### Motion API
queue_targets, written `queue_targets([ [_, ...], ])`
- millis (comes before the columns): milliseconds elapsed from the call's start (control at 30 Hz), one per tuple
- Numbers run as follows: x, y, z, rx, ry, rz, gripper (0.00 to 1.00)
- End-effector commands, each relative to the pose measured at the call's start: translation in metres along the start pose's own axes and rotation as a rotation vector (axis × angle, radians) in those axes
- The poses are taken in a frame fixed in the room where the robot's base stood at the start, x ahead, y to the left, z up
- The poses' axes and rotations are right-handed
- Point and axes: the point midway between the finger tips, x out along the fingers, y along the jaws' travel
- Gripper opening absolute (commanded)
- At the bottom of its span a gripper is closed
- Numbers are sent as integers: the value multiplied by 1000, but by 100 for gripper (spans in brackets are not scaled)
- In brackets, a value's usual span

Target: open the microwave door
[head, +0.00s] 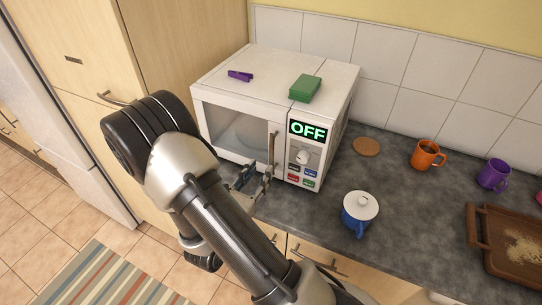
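The white microwave (222,72) stands on the counter against the wall, and its display reads OFF. Its windowed door (228,116) looks shut. The upright door handle (274,143) is on the door's right side, beside the control panel. My gripper (254,178) is in front of the door's lower right part, close to the handle's lower end. Its fingers look apart. I cannot tell whether they touch the handle. My arm hides the lower left of the microwave.
A green sponge (305,88) and a purple clip (240,76) lie on top of the microwave. A tall cabinet (185,40) stands left.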

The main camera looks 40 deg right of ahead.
Motion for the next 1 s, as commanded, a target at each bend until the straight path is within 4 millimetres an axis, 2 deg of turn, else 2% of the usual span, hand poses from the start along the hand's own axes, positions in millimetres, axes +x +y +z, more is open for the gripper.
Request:
queue_targets([
  [33, 13, -2, -1, 1, 0, -8, 33],
  [200, 48, -2, -1, 1, 0, -6, 33],
  [400, 75, -1, -1, 1, 1, -4, 33],
  [567, 85, 0, 0, -1, 1, -2, 33],
  [833, 86, 0, 0, -1, 1, 0, 33],
  [1000, 85, 0, 0, -1, 1, 0, 23],
])
